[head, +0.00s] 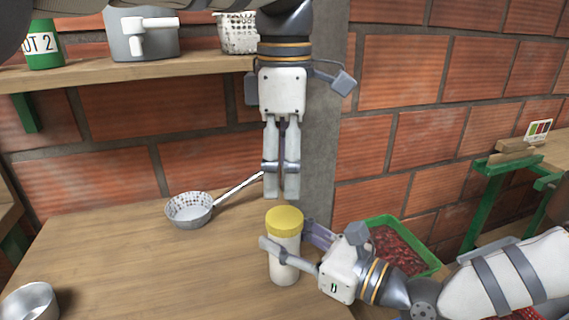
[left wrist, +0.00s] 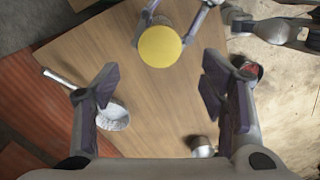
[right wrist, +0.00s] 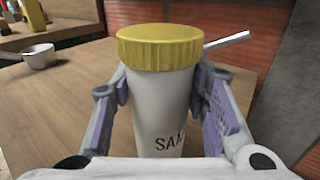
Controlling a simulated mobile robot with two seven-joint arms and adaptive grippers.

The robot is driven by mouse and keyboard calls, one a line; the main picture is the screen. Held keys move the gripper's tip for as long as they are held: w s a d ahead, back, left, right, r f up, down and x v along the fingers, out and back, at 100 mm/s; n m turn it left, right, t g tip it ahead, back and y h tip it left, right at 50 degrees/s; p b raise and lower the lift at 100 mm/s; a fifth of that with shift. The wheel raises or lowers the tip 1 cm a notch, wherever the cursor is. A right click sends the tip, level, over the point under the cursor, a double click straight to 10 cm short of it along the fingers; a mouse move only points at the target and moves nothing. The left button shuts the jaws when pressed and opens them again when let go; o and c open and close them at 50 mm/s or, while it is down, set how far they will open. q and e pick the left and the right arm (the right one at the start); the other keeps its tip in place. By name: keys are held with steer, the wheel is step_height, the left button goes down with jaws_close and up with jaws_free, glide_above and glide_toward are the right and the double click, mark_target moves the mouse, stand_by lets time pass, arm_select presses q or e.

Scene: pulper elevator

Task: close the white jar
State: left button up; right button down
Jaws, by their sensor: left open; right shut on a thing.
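The white jar (head: 284,262) stands upright on the wooden table with a yellow lid (head: 284,221) on its top. In the right wrist view the jar (right wrist: 162,115) shows part of a printed label, and the lid (right wrist: 160,47) sits level on it; I cannot tell whether it is screwed tight. My right gripper (head: 291,262) is shut around the jar's body, one finger on each side. My left gripper (head: 282,195) points down above the lid, apart from it. In the left wrist view its fingers are spread and empty, with the lid (left wrist: 160,46) beyond them.
A strainer (head: 190,210) with a long handle lies left of the jar. A metal cup (head: 30,302) stands at the table's near left. A green crate of red cherries (head: 398,250) is behind my right gripper. A shelf (head: 130,73) runs along the brick wall.

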mark_target(285, 216)
arm_select(q)
step_height(285, 216, down, 8)
steer(key=shift+f, duration=0.1)
stand_by(0.5)
